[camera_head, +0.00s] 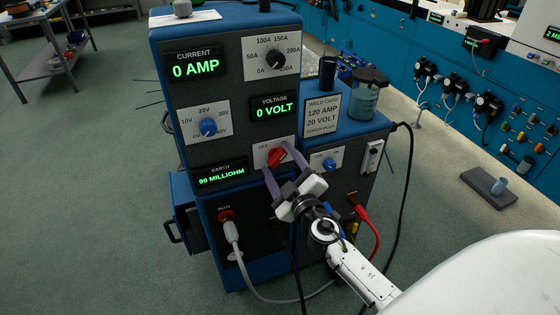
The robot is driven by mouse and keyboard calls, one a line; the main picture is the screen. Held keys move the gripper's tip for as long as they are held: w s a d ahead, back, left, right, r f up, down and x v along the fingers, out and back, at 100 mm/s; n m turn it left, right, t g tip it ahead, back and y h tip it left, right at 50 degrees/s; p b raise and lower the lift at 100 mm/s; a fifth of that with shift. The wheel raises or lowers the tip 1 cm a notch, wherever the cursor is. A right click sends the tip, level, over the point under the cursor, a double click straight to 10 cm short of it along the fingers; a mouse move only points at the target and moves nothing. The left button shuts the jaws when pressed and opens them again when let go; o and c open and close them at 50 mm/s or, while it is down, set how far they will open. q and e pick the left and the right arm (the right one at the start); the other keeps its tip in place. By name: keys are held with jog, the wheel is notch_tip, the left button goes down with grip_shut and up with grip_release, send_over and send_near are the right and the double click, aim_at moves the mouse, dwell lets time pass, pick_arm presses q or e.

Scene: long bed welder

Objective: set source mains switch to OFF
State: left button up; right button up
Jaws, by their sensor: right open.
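The source is a blue welding power cabinet (195,45) with dark front panels. Its mains switch is a red knob (277,156) on a white plate, with "OFF" printed at the plate's left. The other label is hidden by my finger. My right gripper (275,160) reaches up from the lower right, its two purple fingers apart, one on each side of the red knob. I cannot tell whether they touch it. I cannot clearly read the knob's pointing direction. The displays (196,67) read 0 AMP, 0 VOLT and 99 MILLIOHM. My left gripper is out of view.
A blue knob (330,164) sits right of the red one, another (208,127) to the left. A grey plug (228,227) and a red cable (368,220) hang from the lower front. A jar (368,92) stands on the cabinet's right shelf.

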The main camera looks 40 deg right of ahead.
jog(key=shift+w, duration=0.1)
jog(key=c, duration=1.1)
jog(key=shift+o, duration=0.2)
jog(key=shift+n, duration=0.4)
jog(key=n, duration=0.4)
jog(key=shift+b, duration=0.35)
jog(key=n, duration=0.4)
jog(key=shift+n, duration=0.3)
jog(key=n, duration=0.4)
jog(key=shift+f, duration=0.1)
jog(key=n+p, duration=0.1)
jog(key=n, duration=0.3)
jog(key=shift+n, duration=0.5)
